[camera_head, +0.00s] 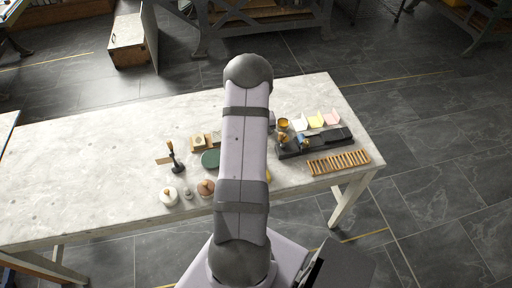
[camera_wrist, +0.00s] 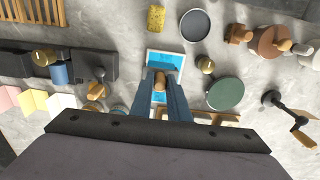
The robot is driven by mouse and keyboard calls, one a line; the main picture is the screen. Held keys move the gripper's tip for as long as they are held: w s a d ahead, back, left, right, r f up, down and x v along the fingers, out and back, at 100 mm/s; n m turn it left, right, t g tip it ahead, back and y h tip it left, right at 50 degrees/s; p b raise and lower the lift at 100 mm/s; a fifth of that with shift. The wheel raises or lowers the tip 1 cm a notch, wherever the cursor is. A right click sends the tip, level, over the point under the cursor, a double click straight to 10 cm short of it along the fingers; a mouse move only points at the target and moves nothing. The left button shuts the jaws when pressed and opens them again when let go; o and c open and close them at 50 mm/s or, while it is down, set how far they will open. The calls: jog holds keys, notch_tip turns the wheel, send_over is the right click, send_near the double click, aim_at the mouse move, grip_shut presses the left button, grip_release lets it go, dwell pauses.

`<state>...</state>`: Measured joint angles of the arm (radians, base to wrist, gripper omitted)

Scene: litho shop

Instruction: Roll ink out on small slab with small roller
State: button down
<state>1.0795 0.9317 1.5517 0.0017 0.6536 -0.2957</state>
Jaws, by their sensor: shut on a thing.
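The small slab (camera_wrist: 152,55) is a pale-edged rectangle with bright blue ink on its face, lying flat on the table in the wrist view. My gripper (camera_wrist: 161,77) is over the slab, its two fingers shut on a wooden handle (camera_wrist: 160,84), which appears to belong to the small roller. The roller's lower part is hidden by the handle and fingers, so I cannot tell whether it touches the ink. In the head view my arm hides the gripper, roller and slab.
A yellow sponge (camera_wrist: 156,18), dark disc (camera_wrist: 195,25), brass weight (camera_wrist: 205,64) and green disc (camera_wrist: 225,93) lie close around the slab. A black tray (camera_head: 315,142), slotted wooden rack (camera_head: 338,162) and paper pads (camera_head: 315,121) are at the right. The table's left (camera_head: 75,180) is clear.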

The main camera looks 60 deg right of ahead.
jog(key=w+d+b, duration=0.1)
jog(key=w+d, duration=0.1)
jog(key=w+d+b, duration=0.1)
jog(key=w+d, duration=0.1)
jog(key=w+d+f+b, duration=0.1)
jog(key=w+d+b, duration=0.1)
jog(key=shift+w+d+f, duration=0.1)
jog(key=shift+w, duration=0.1)
jog(key=shift+f+b, duration=0.55)
jog(key=shift+f, duration=0.15)
dwell(0.8)
jog(key=shift+s, duration=0.1)
